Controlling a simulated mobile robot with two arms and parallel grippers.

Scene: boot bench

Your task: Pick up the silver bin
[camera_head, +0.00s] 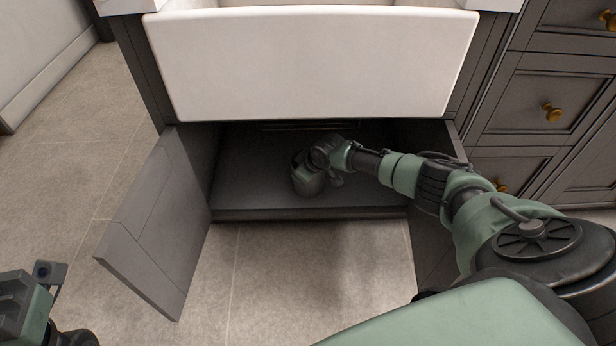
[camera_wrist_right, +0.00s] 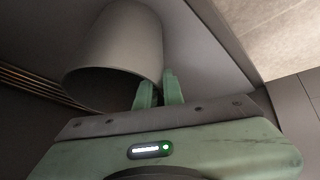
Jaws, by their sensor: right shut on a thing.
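The silver bin (camera_wrist_right: 125,42) is a smooth grey cylinder in the right wrist view, with its dark open mouth towards the camera. My right gripper (camera_wrist_right: 159,86) is shut on the bin's wall at the rim, with one finger on the mouth side and the other on the outer side. In the head view my right arm reaches into the low open cabinet (camera_head: 250,185), and I cannot clearly make out the bin there. My left gripper (camera_head: 52,300) is partly in view at the bottom left, away from the cabinet; its jaws are not clear.
The left cabinet door (camera_head: 155,225) stands open and sticks out over the floor. The right door (camera_head: 432,240) is open beside my right arm. A white sink front (camera_head: 310,65) hangs above the opening. Tiled floor (camera_head: 310,260) lies clear in front.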

